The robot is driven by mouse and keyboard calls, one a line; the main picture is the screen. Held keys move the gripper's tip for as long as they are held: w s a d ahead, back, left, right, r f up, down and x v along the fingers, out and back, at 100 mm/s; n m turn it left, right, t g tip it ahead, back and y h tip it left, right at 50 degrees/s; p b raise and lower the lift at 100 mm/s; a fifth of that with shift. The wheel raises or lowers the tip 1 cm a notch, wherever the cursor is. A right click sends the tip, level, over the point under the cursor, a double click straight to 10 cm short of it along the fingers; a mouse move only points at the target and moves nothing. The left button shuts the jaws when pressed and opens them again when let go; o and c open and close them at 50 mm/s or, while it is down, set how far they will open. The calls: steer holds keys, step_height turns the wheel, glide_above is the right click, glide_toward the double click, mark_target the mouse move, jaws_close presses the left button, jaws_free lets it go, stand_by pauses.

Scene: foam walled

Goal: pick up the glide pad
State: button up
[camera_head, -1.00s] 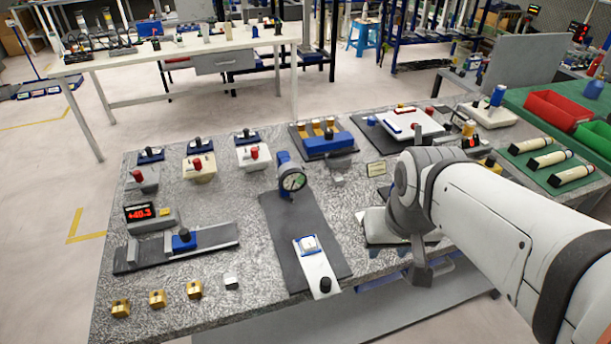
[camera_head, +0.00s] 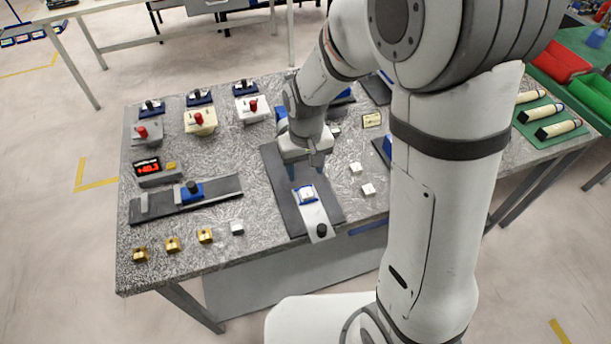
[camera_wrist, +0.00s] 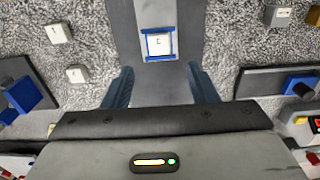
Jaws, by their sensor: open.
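A small white square pad with a dark mark (camera_head: 307,192), which I take for the glide pad, sits in a blue frame on a pale bar (camera_head: 317,220) over a dark plate (camera_head: 287,213). In the wrist view the white pad (camera_wrist: 160,44) lies straight ahead, beyond the fingertips and centred between them. My gripper (camera_head: 305,170) is open and points down over the dark plate, just behind the pad. In the wrist view my gripper (camera_wrist: 159,72) shows both blue fingers wide apart with nothing between them. My wrist hides most of the dial gauge.
Two loose white blocks (camera_head: 356,168) (camera_head: 368,190) lie right of the plate. Another white block (camera_head: 237,227) and several brass blocks (camera_head: 172,244) line the front left. A slide with a blue carriage (camera_head: 192,191) and a red display (camera_head: 148,167) stand left. My arm hides the bench's right part.

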mark_target(306, 191)
step_height(306, 191, down, 3)
steer(key=shift+a+r, duration=0.15)
steer(key=shift+r, duration=0.05)
steer(key=shift+d+f+p, duration=0.2)
steer(key=shift+f+p, duration=0.6)
steer(key=shift+f, duration=1.95)
steer(key=shift+c, duration=0.5)
steer(key=c, duration=1)
